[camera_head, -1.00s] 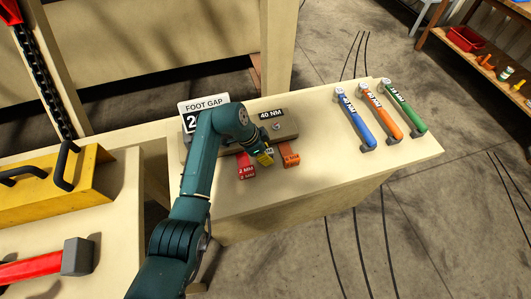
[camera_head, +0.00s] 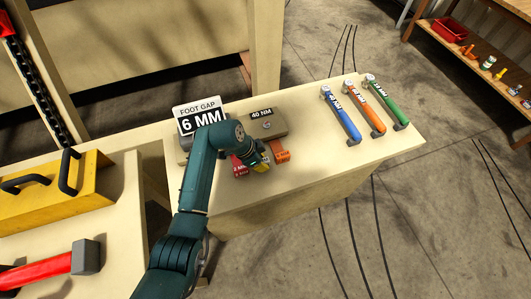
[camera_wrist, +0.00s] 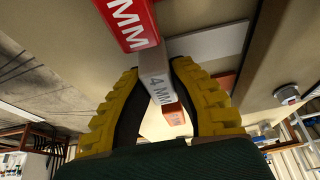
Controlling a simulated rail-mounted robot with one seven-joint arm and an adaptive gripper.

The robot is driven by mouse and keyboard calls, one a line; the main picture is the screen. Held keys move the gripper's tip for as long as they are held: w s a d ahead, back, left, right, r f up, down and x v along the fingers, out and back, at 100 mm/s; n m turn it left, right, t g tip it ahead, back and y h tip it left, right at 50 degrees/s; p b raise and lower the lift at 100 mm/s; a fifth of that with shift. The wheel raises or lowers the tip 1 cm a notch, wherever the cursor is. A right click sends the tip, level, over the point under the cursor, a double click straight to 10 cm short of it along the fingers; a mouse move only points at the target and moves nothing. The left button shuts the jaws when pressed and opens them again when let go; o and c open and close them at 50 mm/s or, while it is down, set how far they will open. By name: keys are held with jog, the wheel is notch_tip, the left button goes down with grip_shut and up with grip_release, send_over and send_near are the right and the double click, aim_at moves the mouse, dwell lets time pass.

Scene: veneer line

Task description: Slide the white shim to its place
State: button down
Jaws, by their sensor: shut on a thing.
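The white shim (camera_wrist: 157,72), marked 4 MM, stands between the yellow fingers of my gripper (camera_wrist: 155,80) in the wrist view. The gripper is shut on it, with the black pads on either side. In the head view my gripper (camera_head: 261,164) is low over the bench front, and it hides most of the white shim. The red shim (camera_head: 239,170), marked 2 MM, is just left of the gripper. The orange shim (camera_head: 281,155) is just right of it. A beige block (camera_head: 283,129) lies behind them. The FOOT GAP display (camera_head: 201,116) reads 6 MM.
A 40 NM sign (camera_head: 261,113) stands at the block. Blue (camera_head: 343,115), orange (camera_head: 365,109) and green (camera_head: 388,101) handled tools lie to the right on the bench (camera_head: 310,165). The bench is clear between the shims and the tools. A yellow case (camera_head: 60,190) stands at the left.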

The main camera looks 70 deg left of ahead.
jog(key=shift+d+f, duration=0.2)
jog(key=c, duration=1.2)
grip_release()
jog(key=shift+d, duration=0.15)
jog(key=shift+o, duration=0.2)
jog(key=shift+r, duration=0.1)
jog(key=shift+a+r, duration=0.2)
jog(key=shift+r, duration=0.05)
jog(key=v, duration=1.1)
jog(key=shift+s+r, duration=0.15)
jog(key=shift+s, duration=0.1)
